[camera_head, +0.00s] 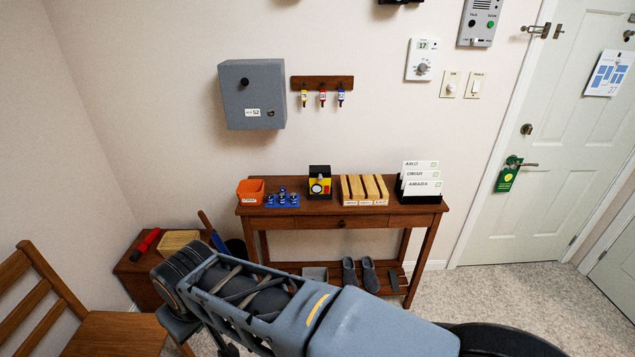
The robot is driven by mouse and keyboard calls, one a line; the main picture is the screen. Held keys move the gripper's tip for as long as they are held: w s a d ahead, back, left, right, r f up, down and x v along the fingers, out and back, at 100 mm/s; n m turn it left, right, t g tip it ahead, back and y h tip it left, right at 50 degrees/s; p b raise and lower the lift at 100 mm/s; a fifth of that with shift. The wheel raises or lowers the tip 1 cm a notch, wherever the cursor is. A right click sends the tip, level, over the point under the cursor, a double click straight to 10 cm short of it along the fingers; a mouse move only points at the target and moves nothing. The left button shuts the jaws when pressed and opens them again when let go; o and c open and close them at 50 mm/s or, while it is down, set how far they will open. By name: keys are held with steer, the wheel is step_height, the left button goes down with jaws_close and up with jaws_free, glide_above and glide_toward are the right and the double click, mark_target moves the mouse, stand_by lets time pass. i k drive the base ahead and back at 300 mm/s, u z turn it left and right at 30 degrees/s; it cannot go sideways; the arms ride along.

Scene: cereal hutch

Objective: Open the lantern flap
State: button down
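The thing that looks most like the lantern is a small black box (319,171) standing upright on the wooden console table (350,221). Its front is yellow with a pale round disc and a bit of red. It is too small here to make out a flap or tell whether one is open. My arm fills the bottom middle of the view, well in front of and below the table top. My gripper does not show, so its place relative to the box cannot be told.
An orange bin (250,191) and a blue holder (282,201) stand left of the box; a slotted wooden block (365,189) and a card rack (420,181) stand right. A grey wall cabinet (252,94) hangs above. A chair (40,300) is at lower left. Carpet is clear at right.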

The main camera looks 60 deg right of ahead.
mark_target(319, 172)
steer(key=z, duration=0.4)
steer(key=i, duration=0.8)
steer(key=z, duration=1.25)
steer(key=i, duration=0.5)
steer(key=z, duration=0.45)
